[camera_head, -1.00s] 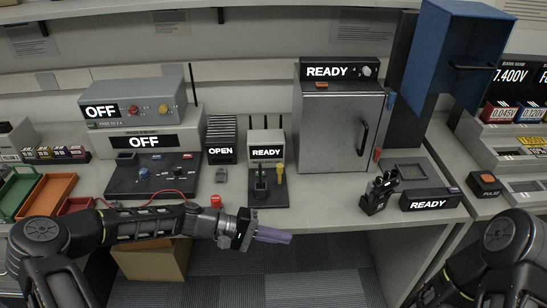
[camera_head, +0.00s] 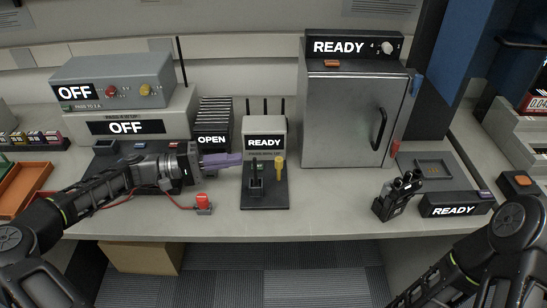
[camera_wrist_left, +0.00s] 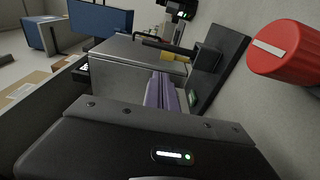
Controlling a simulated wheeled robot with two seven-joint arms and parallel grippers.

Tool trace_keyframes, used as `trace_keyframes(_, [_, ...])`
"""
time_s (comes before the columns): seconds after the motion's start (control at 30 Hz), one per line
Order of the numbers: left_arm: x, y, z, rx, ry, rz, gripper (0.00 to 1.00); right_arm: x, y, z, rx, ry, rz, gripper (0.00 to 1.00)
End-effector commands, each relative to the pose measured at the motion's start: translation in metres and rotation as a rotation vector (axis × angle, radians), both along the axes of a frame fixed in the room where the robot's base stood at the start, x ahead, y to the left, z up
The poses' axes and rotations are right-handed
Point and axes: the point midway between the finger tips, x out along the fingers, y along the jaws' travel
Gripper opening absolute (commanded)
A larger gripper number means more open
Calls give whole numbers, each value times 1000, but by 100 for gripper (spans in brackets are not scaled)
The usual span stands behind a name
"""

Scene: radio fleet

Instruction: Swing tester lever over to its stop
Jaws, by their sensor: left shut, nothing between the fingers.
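The tester (camera_head: 264,144) is a small grey box with a READY sign, on a dark base plate (camera_head: 266,197) at the middle of the bench. A black upright lever (camera_head: 255,170) and a yellow-topped piece (camera_head: 279,161) stand on the plate. The yellow piece also shows in the left wrist view (camera_wrist_left: 173,57). My left gripper (camera_head: 236,158) has purple fingers, shut and empty, pointing right toward the tester. Its fingertips look just left of the black lever; contact cannot be told. The fingers also show in the left wrist view (camera_wrist_left: 162,92). My right gripper is out of view.
A red button (camera_head: 203,202) stands on the bench below my left gripper. A black OPEN rack (camera_head: 212,122) is behind it. A steel READY cabinet (camera_head: 350,120) rises right of the tester. A black handheld radio (camera_head: 397,195) stands farther right. Bare bench lies between.

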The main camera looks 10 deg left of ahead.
Motion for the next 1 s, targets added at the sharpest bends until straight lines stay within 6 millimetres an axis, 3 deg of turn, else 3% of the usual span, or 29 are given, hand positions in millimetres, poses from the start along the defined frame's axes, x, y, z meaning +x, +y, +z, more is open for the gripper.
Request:
trace_keyframes(0.1, [0,1,-12,-1,-1,1,0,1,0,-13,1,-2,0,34])
trace_keyframes(0.63, [2,-4,-11,-1,-1,1,0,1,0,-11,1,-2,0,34])
trace_keyframes(1.0, [21,-52,-10,-3,-1,-2,0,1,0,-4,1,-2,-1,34])
